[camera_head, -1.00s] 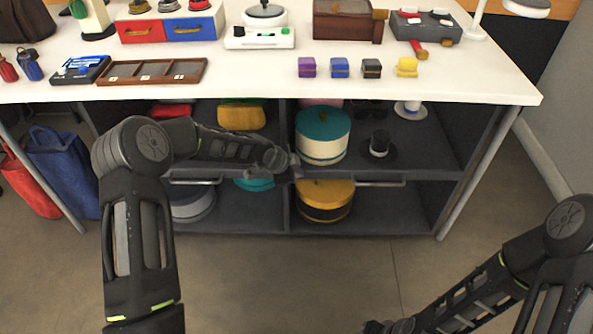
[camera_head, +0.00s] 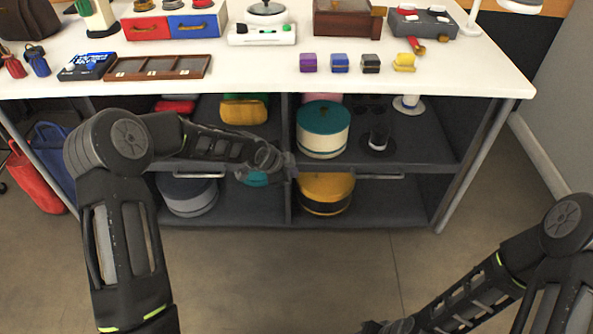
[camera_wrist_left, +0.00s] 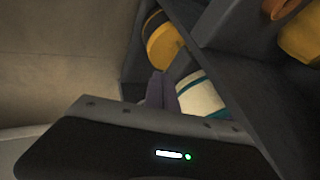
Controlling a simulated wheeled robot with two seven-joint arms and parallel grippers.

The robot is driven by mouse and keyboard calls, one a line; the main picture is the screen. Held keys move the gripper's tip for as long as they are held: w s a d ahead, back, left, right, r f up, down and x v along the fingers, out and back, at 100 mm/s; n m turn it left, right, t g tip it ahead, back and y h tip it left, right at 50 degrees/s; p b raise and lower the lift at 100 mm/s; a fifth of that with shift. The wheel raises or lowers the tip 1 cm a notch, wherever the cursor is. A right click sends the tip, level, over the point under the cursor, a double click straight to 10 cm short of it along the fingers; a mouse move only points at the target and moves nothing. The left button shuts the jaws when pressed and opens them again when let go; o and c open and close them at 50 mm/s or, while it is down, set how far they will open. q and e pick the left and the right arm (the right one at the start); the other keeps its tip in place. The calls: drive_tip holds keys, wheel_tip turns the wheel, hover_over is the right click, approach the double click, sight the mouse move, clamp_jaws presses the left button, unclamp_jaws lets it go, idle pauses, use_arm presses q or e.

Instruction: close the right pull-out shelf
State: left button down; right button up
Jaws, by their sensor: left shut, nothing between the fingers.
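The right pull-out shelf (camera_head: 410,167) is a dark grey board under the white table, with a bar handle (camera_head: 366,177) below its front edge. I cannot tell how far it stands out. On it are a teal and white round box (camera_head: 322,131), a small black and white top hat (camera_head: 379,138) and a white hat (camera_head: 408,104). My left gripper (camera_head: 288,168) is shut and empty at the shelf's left end, near the centre divider. In the left wrist view its fingers (camera_wrist_left: 161,92) appear before the round box (camera_wrist_left: 200,93); contact is unclear. My right gripper (camera_head: 385,328) is at the bottom edge, its fingers barely visible.
A yellow round box (camera_head: 325,193) stands in the lower right compartment. The left pull-out shelf has its own handle (camera_head: 190,175). The white tabletop (camera_head: 270,75) with many small items overhangs the shelves. A table leg (camera_head: 470,170) stands at right. The floor in front is clear.

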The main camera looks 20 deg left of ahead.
use_arm(q)
drive_tip(key=p+v, duration=0.1)
drive_tip(key=v, duration=0.4)
drive_tip(key=shift+s+r, duration=0.1)
drive_tip(key=shift+r, duration=0.05)
